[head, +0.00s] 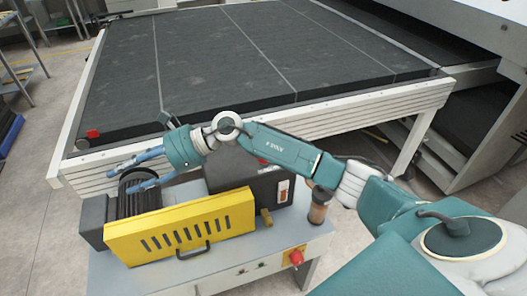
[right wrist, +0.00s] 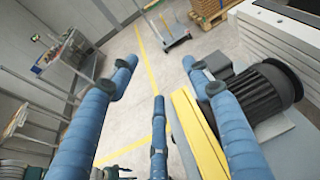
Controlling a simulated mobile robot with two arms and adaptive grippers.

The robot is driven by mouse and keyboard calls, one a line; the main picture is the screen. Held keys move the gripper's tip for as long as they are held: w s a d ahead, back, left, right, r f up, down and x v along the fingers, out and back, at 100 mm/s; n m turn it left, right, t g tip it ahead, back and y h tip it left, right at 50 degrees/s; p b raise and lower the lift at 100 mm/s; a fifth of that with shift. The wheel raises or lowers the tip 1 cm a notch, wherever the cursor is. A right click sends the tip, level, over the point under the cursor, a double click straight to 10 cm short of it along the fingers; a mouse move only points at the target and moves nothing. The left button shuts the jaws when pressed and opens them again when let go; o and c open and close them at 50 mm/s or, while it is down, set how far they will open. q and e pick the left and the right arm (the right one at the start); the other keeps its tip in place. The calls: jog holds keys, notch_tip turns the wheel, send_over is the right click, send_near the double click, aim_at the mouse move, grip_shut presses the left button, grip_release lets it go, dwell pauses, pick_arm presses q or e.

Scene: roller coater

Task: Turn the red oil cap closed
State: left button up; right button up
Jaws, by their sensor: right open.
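A small red spot, perhaps the red oil cap (head: 262,161), shows on top of the dark box (head: 250,187) in the head view. My right forearm passes in front and hides most of it, so I cannot tell how it is turned. My right gripper (head: 120,180) is open and empty, to the left of that box, above the dark motor (head: 139,203). In the right wrist view its blue fingers (right wrist: 158,65) are spread apart with nothing between them, and the motor (right wrist: 262,92) stands to the right. My left gripper is not in view.
A yellow guard (head: 180,228) stands at the front of the pump bench (head: 225,262). A red knob (head: 296,257) is at the bench's right front. The large black conveyor bed (head: 230,60) lies behind. Open floor (head: 40,200) is at the left.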

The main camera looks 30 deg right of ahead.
jog(key=w+d+f+n+g+h, duration=0.1)
jog(key=d+f+n+h, duration=0.3)
jog(key=d, duration=0.7)
jog(key=w+d+f+n+g+h, duration=0.15)
jog(key=d+h, duration=0.35)
jog(key=d, duration=0.6)
jog(key=s+d+r+g+h, duration=0.1)
jog(key=s+d+r+h, duration=0.1)
jog(key=d, duration=0.6)
jog(key=s+d+r+g+h, duration=0.1)
jog(key=s+d+r+h, duration=0.15)
jog(key=d, duration=0.55)
jog(key=shift+m, duration=0.45)
jog(key=f+p, duration=0.1)
jog(key=f, duration=0.2)
jog(key=f+p, duration=0.1)
jog(key=f, duration=0.2)
jog(key=w+f+p, duration=0.1)
jog(key=f, duration=0.3)
jog(key=shift+f+p, duration=0.1)
jog(key=shift+p, duration=0.25)
jog(key=shift+w+f, duration=0.1)
jog(key=shift+f, duration=0.45)
jog(key=c, duration=1.2)
